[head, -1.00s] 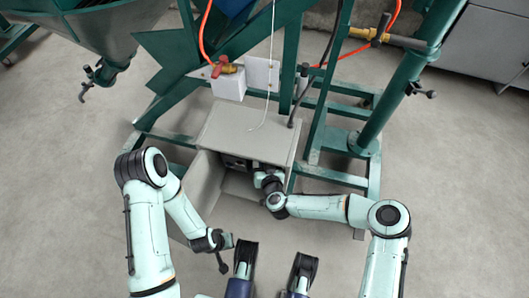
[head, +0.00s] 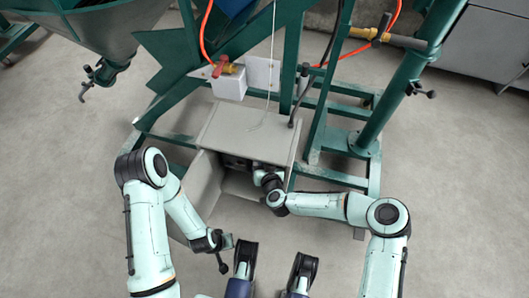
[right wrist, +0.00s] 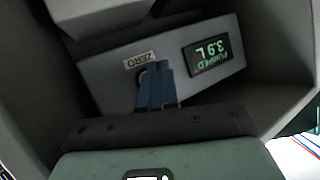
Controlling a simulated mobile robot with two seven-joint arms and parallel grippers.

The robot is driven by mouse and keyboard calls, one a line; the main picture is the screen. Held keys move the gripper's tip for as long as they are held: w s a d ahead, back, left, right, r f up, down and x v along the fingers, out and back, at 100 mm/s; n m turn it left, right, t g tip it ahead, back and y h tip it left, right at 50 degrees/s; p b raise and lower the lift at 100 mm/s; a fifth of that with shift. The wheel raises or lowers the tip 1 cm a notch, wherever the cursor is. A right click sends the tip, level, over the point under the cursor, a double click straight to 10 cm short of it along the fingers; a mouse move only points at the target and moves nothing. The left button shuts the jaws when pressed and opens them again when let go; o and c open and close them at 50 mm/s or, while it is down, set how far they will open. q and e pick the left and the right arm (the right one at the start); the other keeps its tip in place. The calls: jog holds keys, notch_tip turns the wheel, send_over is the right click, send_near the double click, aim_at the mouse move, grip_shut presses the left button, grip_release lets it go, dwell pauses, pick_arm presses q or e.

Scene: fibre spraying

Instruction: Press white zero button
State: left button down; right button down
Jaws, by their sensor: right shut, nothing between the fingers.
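In the right wrist view a grey panel (right wrist: 105,70) sits inside a box, seen upside down. It carries a ZERO label (right wrist: 140,60) and a dark display (right wrist: 208,55) with green text reading PUMPED 3.9 L. My right gripper (right wrist: 154,72) is shut and empty, with its blue fingertips at the panel just by the ZERO label. The white zero button is not visible; the fingers cover that spot. I cannot tell whether they touch it. In the head view my right arm reaches into the grey box (head: 245,130). My left gripper (head: 222,262) hangs in front of the box, its fingers unclear.
The box's open door (head: 203,180) stands at its left, close to my left forearm. Green frame legs (head: 315,135) surround the box. A red-handled valve (head: 226,69) is above. Open concrete floor (head: 455,190) lies to the right.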

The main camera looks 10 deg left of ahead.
jog(key=shift+w+d+r, duration=0.1)
jog(key=shift+w+d, duration=0.3)
jog(key=shift+d, duration=0.3)
jog(key=shift+s+d+p, duration=0.25)
jog(key=shift+s+p, duration=0.2)
jog(key=shift+f, duration=0.2)
jog(key=s, duration=0.1)
jog(key=s+p, duration=0.1)
jog(key=s, duration=0.1)
jog(key=s+p, duration=0.1)
jog(key=s, duration=0.1)
jog(key=shift+s+a, duration=0.25)
jog(key=shift+a, duration=0.1)
jog(key=shift+a+r, duration=0.1)
